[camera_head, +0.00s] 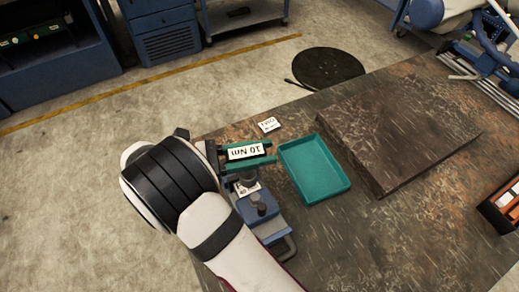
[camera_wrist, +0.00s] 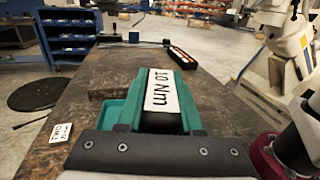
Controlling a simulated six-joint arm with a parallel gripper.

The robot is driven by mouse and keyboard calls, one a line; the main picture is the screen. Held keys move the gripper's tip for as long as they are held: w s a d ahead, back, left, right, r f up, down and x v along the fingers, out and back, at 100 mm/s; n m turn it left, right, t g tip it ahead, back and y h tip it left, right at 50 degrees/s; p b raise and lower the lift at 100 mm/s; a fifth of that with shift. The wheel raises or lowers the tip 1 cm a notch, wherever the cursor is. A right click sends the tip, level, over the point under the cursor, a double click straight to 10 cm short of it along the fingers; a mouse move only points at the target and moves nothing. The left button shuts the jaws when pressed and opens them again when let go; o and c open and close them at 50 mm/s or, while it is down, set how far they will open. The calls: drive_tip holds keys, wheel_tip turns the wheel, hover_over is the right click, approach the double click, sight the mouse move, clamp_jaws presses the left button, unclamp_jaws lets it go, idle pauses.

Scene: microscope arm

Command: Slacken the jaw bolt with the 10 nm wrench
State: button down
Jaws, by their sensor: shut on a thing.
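My gripper (camera_head: 269,151) has two teal fingers, shut on the 10 Nm wrench (camera_head: 245,152), a dark block with a white "10 Nm" label. In the wrist view the wrench (camera_wrist: 161,98) lies between the fingers of my gripper (camera_wrist: 160,112), its label facing up. Below it in the head view is a blue device (camera_head: 268,227) with a dark round knob, a metal handle and a small white label. The wrench hangs over or beside the device's far end; I cannot tell whether they touch. The jaw bolt cannot be made out.
A teal tray (camera_head: 338,187) lies just right of my gripper. Beyond it is a thick dark slab (camera_head: 400,125). A white card (camera_head: 269,125) lies near the table's far edge. An orange-and-black box (camera_head: 503,209) stands at the right. The table front is clear.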

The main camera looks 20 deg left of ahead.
drive_tip(key=shift+m+g+h, duration=0.5)
drive_tip(key=shift+m+g, duration=0.1)
drive_tip(key=shift+g, duration=0.2)
drive_tip(key=shift+f, duration=1.6)
drive_tip(key=shift+s+d, duration=0.8)
drive_tip(key=shift+d, duration=0.2)
drive_tip(key=shift+f, duration=1.65)
drive_tip(key=n+t+y, duration=0.2)
drive_tip(key=t, duration=0.1)
drive_tip(key=n+t+y, duration=0.1)
drive_tip(key=n+t, duration=0.1)
drive_tip(key=shift+w+a+y, duration=0.25)
drive_tip(key=shift+w+y, duration=0.05)
drive_tip(key=shift+w, duration=0.1)
